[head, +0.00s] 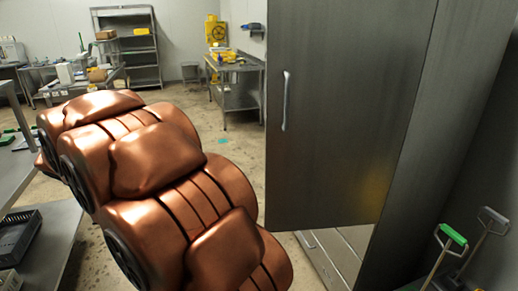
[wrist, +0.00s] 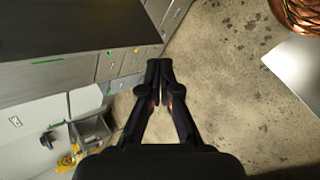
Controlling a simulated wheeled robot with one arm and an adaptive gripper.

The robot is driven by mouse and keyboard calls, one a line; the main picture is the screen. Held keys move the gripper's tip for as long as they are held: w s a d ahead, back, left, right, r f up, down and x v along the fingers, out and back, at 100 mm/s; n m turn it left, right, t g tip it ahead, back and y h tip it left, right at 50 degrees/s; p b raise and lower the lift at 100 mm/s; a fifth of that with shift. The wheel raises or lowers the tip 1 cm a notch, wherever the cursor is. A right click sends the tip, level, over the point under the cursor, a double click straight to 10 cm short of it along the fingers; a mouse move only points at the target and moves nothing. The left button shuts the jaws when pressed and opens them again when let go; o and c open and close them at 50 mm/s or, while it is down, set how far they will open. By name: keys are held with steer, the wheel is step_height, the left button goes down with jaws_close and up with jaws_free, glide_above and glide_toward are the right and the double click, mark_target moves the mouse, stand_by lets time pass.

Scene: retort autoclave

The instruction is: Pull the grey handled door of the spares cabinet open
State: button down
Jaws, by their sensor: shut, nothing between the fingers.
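The grey door (head: 345,110) of the tall spares cabinet fills the right of the head view. Its pale vertical handle (head: 286,100) is near the door's left edge. The door's lower edge juts left, at an angle to the cabinet front below, so the door appears swung well open, its handled face toward me. The cabinet's side (head: 450,110) is at the right. In the wrist view my gripper (wrist: 160,68) is shut and empty above bare floor, with no handle between its fingers. The head view does not show my gripper.
A lower front (head: 345,252) shows under the door. A bench (head: 45,245) is at the left, a work table (head: 238,90) and shelving (head: 130,50) behind. Grey drawer fronts (wrist: 125,68) show in the wrist view. Floor is open between.

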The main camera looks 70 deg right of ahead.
steer(key=w+d+r+m+g+h+b, duration=0.2)
steer(key=w+d+r+m+g+h, duration=0.1)
steer(key=d, duration=0.8)
steer(key=w+d+r+m+g+h+b, duration=0.2)
steer(key=w+d+r+g+h, duration=0.1)
steer(key=d, duration=0.9)
steer(key=p+x, duration=0.3)
steer(key=x, duration=0.7)
steer(key=shift+s+a+p, duration=0.25)
steer(key=shift+s+a, duration=0.2)
steer(key=shift+a, duration=0.45)
steer(key=shift+s+a+p, duration=0.2)
steer(key=shift+s+a, duration=0.3)
steer(key=shift+a, duration=0.4)
steer(key=shift+a+f+b, duration=0.1)
steer(key=shift+b, duration=0.2)
